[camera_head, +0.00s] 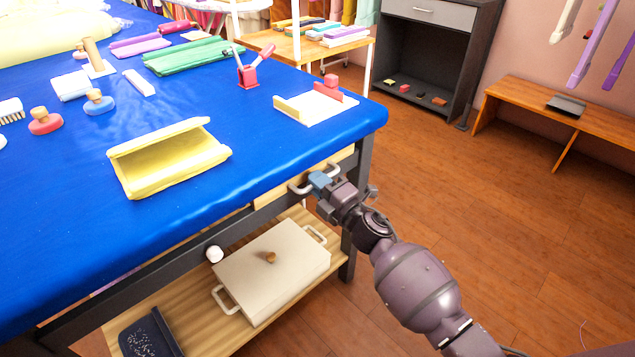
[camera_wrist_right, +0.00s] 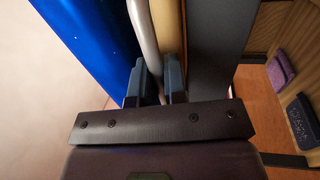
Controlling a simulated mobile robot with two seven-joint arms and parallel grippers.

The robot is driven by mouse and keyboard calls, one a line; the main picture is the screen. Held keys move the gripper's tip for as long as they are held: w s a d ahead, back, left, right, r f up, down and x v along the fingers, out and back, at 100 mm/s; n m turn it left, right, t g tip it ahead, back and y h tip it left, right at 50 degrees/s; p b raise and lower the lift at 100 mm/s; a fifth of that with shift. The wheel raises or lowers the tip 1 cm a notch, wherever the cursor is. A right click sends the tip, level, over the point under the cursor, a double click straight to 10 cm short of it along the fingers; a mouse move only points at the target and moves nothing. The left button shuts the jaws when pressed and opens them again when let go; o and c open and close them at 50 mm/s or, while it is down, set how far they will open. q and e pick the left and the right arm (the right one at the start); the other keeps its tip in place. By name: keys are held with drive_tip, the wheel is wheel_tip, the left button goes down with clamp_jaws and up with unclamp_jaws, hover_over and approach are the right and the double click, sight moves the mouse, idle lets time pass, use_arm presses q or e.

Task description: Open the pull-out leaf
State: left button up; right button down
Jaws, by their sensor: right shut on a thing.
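The pull-out leaf (camera_head: 270,197) is a light wooden board at the front edge of the blue-covered table, just under the cloth, with a grey bar handle (camera_head: 299,188). My right gripper (camera_head: 321,182) is at this handle, shut on its bar. In the right wrist view the handle (camera_wrist_right: 143,40) runs down between the two fingers of my right gripper (camera_wrist_right: 155,82), with the leaf's wooden edge (camera_wrist_right: 170,30) beside it. The leaf's front lies close to the table's dark frame. My left gripper is not in view.
A lower shelf (camera_head: 190,300) holds a lidded beige box (camera_head: 285,285). The wooden floor (camera_head: 500,220) at the right is clear.

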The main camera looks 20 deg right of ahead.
drive_tip(key=shift+s, duration=0.15)
use_arm(q)
drive_tip(key=p, duration=0.2)
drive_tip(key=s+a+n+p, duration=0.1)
drive_tip(key=p, duration=0.1)
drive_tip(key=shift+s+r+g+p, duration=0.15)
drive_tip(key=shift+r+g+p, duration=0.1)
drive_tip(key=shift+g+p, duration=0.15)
use_arm(e)
drive_tip(key=r+v, duration=0.2)
drive_tip(key=v, duration=1)
drive_tip(key=s+r+v, duration=0.1)
drive_tip(key=r+v, duration=0.1)
drive_tip(key=v, duration=1)
drive_tip(key=shift+s+d+r, duration=0.2)
drive_tip(key=shift+d+r, duration=0.05)
drive_tip(key=shift+r, duration=0.1)
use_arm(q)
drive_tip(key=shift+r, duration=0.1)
use_arm(e)
drive_tip(key=c, duration=1.2)
unclamp_jaws()
